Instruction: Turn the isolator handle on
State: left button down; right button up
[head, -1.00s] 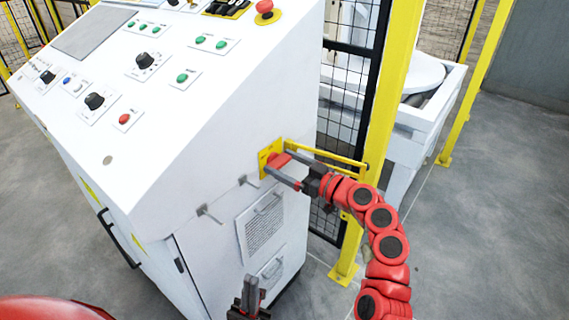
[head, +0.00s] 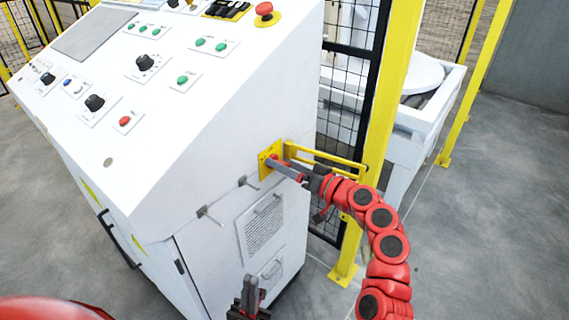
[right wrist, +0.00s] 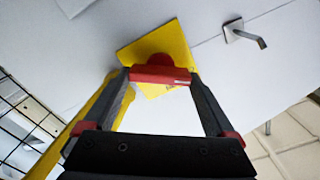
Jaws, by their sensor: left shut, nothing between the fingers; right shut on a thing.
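The isolator is a yellow plate (head: 268,152) with a red handle (head: 272,160) on the side wall of the white cabinet. In the right wrist view, the red handle (right wrist: 160,74) lies as a bar across the gap between my fingertips, in front of the yellow plate (right wrist: 157,50). My right gripper (head: 275,162) is shut on this handle, one finger at each end of the bar. In the head view, my fingers hide most of the handle. My left gripper (head: 251,285) is shut and empty, low at the bottom edge, apart from the cabinet.
The white cabinet (head: 210,110) has a sloped panel with buttons and knobs. Hooks (head: 210,215) and a vent (head: 262,228) are on its side. A yellow bracket (head: 325,158) and a yellow fence post (head: 388,95) stand close to my right gripper. Grey floor at the right is clear.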

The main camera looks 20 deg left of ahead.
jog(key=m+p, duration=0.1)
jog(key=m, duration=0.1)
jog(key=shift+r+m, duration=0.1)
jog(key=shift+m, duration=0.3)
jog(key=m+p, duration=0.2)
jog(key=m, duration=0.1)
jog(key=shift+m, duration=0.3)
jog(key=m+p, duration=0.1)
jog(key=m, duration=0.1)
jog(key=m+p, duration=0.1)
jog(key=m, duration=0.1)
jog(key=shift+w+d+f+m, duration=0.1)
jog(key=shift+w+f+m, duration=0.1)
jog(key=shift+m, duration=0.2)
jog(key=shift+p, duration=0.3)
jog(key=o, duration=1.1)
jog(key=shift+c, duration=0.2)
jog(key=shift+f, duration=0.1)
jog(key=shift+s, duration=0.1)
